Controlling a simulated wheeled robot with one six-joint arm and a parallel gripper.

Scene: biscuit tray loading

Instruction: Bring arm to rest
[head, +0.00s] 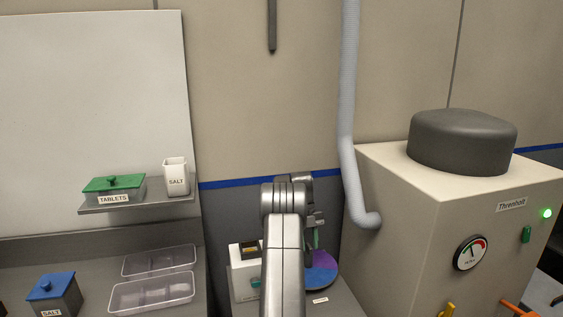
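My arm rises from the bottom middle of the head view, with its wrist joint in front of the wall. My gripper (314,238) is at the far end of the arm, pointing down above a round blue and purple disc (322,272). The arm's wrist and links partly cover it. I cannot tell whether its fingers are open or shut, or whether the small green piece seen there is part of it.
A shelf (136,204) at left holds a green-lidded TABLETS box (128,192) and a SALT cup (176,178). Clear trays (152,292) and a blue-lidded SALT box (52,293) stand below. A white device (240,275) is beside my arm. A large machine (400,210) fills the right.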

